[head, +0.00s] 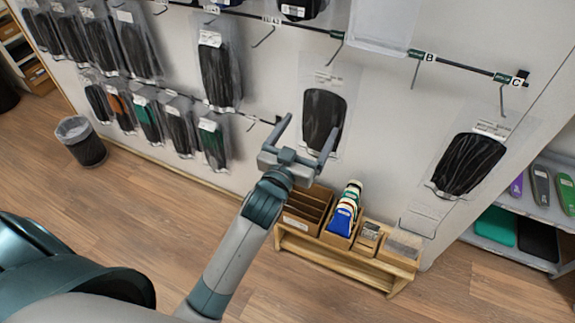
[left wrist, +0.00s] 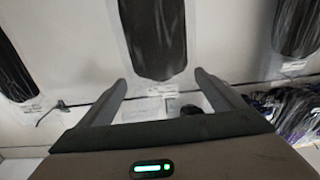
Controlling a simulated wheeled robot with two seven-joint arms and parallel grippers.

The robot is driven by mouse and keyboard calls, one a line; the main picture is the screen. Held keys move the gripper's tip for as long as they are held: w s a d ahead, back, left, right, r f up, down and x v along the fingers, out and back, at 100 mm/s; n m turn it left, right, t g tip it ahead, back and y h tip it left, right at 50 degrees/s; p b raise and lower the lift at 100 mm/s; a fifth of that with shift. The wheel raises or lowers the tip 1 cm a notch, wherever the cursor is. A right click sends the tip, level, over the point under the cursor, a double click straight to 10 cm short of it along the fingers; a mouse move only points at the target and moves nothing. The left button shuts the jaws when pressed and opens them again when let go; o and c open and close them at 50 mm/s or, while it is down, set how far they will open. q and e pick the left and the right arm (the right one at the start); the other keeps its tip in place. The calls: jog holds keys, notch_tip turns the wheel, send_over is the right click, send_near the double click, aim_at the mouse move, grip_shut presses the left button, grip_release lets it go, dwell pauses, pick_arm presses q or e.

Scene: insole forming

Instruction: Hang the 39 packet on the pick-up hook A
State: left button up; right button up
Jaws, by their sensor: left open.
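A clear packet with a dark insole (head: 323,112) hangs against the wall just beyond my left gripper (head: 311,124). The gripper is open and empty, its two fingers apart in front of the packet's lower part. In the left wrist view the dark packet (left wrist: 153,40) is above and between the open fingertips (left wrist: 160,78). The hook (head: 331,53) above that packet sits under a green tag; its letter is not readable. The hook marked B (head: 416,72) is bare. I cannot read which packet is the 39. My right gripper is not in view.
Several dark packets (head: 219,75) hang in rows at left. Another packet (head: 468,162) hangs near the C hook (head: 502,100). A wooden bench (head: 345,262) with boxes stands below, a bin (head: 82,142) at left and a shelf (head: 540,215) at right.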

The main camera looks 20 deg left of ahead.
pick_arm(q)
jog(key=s+b, duration=0.2)
jog(key=s, duration=1)
jog(key=shift+a+f+b, duration=0.2)
jog(key=shift+f+b, duration=0.05)
jog(key=shift+b, duration=0.05)
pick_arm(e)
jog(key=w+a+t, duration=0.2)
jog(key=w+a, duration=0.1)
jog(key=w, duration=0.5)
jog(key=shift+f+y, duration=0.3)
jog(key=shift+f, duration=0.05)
pick_arm(q)
jog(key=shift+f, duration=0.1)
